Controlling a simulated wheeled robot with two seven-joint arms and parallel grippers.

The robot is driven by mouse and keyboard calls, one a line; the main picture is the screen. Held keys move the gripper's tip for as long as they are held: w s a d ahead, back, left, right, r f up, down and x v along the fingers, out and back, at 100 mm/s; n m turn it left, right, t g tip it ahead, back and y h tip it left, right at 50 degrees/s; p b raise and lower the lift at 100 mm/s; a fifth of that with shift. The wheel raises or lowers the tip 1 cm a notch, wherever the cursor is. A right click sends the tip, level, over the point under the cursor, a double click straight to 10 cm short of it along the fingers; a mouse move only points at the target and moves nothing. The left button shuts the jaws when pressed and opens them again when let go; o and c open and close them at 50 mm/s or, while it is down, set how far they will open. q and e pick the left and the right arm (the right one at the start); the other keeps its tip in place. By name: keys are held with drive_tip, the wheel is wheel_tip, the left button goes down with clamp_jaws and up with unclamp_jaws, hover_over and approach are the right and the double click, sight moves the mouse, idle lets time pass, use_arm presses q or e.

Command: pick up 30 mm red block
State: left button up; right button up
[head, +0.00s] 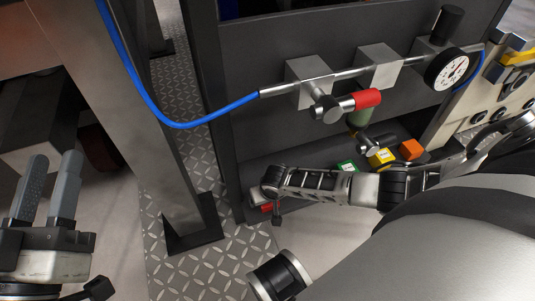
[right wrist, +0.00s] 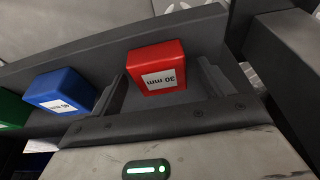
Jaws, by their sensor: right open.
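The red block (right wrist: 157,68) has a white label reading "30 mm", upside down in the right wrist view. It sits at the end of a dark tray. A small red part of it shows in the head view (head: 266,207), mostly hidden by my right gripper. My right gripper (right wrist: 162,75) is open, with one dark finger on each side of the block; I cannot tell whether they touch it. My left gripper (head: 54,163) stands at the far left of the head view, its fingers apart with nothing between them.
A blue block (right wrist: 60,90) sits beside the red one, then a green block (head: 347,166), a yellow block (head: 381,157) and an orange block (head: 411,149) along the tray. Above are a pipe with a red-handled valve (head: 367,99) and a gauge (head: 447,69). A metal post (head: 120,120) stands left.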

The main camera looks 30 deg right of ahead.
drive_tip(key=shift+c, duration=0.3)
drive_tip(key=c, duration=1.2)
drive_tip(key=shift+r, duration=0.15)
